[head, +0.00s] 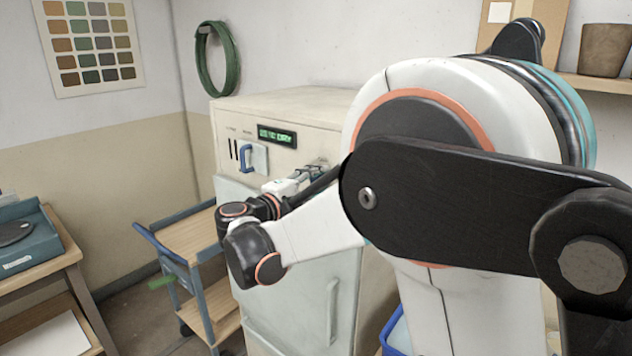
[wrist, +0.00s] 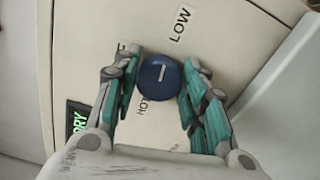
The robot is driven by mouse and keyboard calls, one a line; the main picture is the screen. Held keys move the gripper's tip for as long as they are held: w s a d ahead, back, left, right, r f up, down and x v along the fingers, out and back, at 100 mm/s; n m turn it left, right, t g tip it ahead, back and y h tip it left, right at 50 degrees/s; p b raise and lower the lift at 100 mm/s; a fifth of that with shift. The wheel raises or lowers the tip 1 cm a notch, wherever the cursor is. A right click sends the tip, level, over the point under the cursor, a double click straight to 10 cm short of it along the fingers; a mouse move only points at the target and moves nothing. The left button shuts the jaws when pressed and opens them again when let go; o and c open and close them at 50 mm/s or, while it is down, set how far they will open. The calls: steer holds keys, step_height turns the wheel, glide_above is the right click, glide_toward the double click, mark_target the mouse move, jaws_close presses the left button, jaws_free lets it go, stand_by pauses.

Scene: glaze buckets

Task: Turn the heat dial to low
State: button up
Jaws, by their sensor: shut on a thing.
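The heat dial (wrist: 160,77) is a round dark blue knob with a short white mark, on the cream front panel (wrist: 225,50) in the wrist view. The mark stands near upright in the picture, roughly toward the LOW label (wrist: 180,23). A HOT label (wrist: 143,106) is below left of the dial, and another label at left is mostly hidden by a finger. My gripper (wrist: 163,66) has its teal-padded fingers on both sides of the dial, shut on it. In the head view my gripper (head: 312,172) is at the cabinet front and the dial is hidden.
The cream cabinet (head: 285,105) has a green-lit display (head: 277,136) and a blue handle (head: 245,158) left of my gripper. A wooden-shelved cart (head: 190,240) stands to its left. A bench (head: 40,268) is at far left. My arm blocks much of the right side.

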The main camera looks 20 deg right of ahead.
steer(key=shift+m, duration=0.7)
steer(key=shift+f, duration=0.1)
steer(key=o, duration=1)
steer(key=v, duration=1.2)
